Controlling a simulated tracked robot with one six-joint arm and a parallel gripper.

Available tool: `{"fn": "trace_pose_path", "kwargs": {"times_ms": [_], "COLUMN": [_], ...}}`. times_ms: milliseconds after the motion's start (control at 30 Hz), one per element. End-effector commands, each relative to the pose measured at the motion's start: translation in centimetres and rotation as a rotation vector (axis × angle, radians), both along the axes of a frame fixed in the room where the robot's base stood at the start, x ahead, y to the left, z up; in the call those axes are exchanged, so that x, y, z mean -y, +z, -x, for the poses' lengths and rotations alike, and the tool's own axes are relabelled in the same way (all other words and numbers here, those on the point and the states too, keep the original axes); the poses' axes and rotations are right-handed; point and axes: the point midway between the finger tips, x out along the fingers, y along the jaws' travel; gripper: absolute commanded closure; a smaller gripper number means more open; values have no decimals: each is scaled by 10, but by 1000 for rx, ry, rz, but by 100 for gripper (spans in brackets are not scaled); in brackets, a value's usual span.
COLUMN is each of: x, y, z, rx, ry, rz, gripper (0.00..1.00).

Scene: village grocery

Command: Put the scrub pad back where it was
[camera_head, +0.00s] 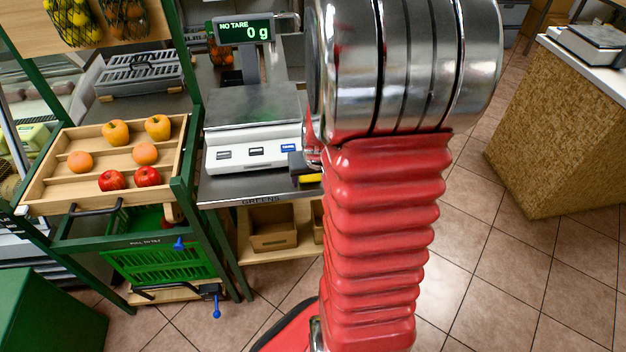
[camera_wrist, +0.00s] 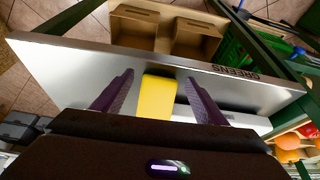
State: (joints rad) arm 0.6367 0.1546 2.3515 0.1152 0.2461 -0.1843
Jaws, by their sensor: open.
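The scrub pad is a yellow block (camera_wrist: 157,97) on the grey metal counter (camera_wrist: 75,62), near the counter's edge in the wrist view. My gripper (camera_wrist: 160,78) is open, with one purple finger on each side of the pad and a visible gap at both sides. The pad's near end is hidden by the gripper body. In the head view a small yellow piece (camera_head: 308,179) shows at the counter's front edge, mostly hidden by my arm.
A scale (camera_head: 255,137) reading 0 g stands on the counter. A sloped wooden fruit tray (camera_head: 50,191) is at its left, above a green basket (camera_head: 150,263). Cardboard boxes (camera_head: 272,229) sit on a low shelf. Tiled floor is clear at the right, before a cork-coloured counter (camera_head: 555,140).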

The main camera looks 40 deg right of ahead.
Motion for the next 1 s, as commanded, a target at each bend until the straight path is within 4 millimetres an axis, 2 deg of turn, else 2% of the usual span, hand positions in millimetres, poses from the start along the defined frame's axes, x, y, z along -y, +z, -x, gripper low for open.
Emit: {"fn": "trace_pose_path", "kwargs": {"times_ms": [1000], "x": [-22], "y": [102], "z": [34], "rx": [2], "ry": [2], "rz": [2], "gripper": [34]}}
